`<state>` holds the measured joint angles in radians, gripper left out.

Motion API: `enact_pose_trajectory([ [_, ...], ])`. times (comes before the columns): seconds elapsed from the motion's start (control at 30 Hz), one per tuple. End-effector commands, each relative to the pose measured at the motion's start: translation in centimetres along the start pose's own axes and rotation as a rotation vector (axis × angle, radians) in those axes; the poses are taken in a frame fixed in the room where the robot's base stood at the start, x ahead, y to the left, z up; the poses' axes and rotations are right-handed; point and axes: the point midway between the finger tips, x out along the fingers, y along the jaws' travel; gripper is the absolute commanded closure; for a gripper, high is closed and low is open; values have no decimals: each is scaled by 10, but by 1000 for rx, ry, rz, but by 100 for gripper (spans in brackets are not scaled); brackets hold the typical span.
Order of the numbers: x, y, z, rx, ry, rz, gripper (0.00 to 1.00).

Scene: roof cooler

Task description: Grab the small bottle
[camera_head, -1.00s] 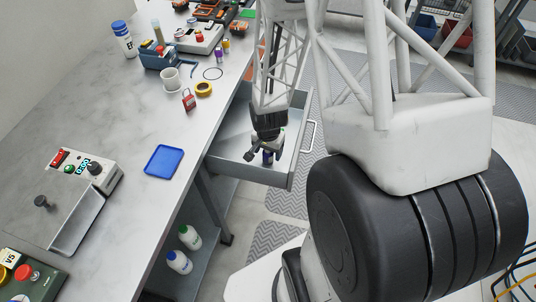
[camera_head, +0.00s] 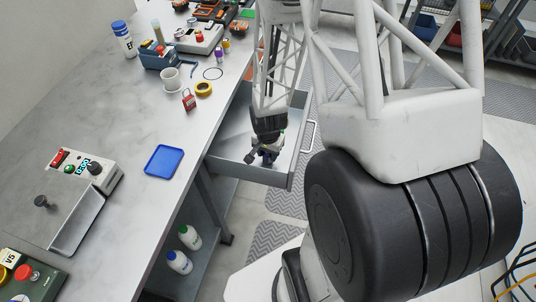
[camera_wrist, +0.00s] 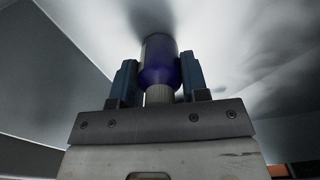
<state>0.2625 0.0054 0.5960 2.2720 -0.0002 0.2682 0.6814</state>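The small bottle (camera_wrist: 160,68) is purple-blue with a pale ribbed cap toward my gripper. In the wrist view it sits between the two blue fingers of my gripper (camera_wrist: 160,84), and both fingers appear to press against its sides. In the head view my gripper (camera_head: 262,157) is low inside the open drawer (camera_head: 230,150), and it hides most of the bottle. I see no clear gap between the bottle and the drawer floor.
The drawer walls stand close around my gripper, with a handle (camera_head: 309,136) on the right. The workbench (camera_head: 130,125) on the left holds a blue tray (camera_head: 164,161), a cup and a control box. Two white bottles (camera_head: 184,250) stand on the lower shelf.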

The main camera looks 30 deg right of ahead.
Motion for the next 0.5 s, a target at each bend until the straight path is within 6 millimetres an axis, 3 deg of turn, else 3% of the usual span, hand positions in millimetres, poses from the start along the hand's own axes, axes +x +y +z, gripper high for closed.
enact_pose_trajectory([
  [0.03,0,0,0,0,0,0,67],
  [0.17,0,0,0,0,0,0,86],
  [0.5,-2,0,0,0,1,0,87],
])
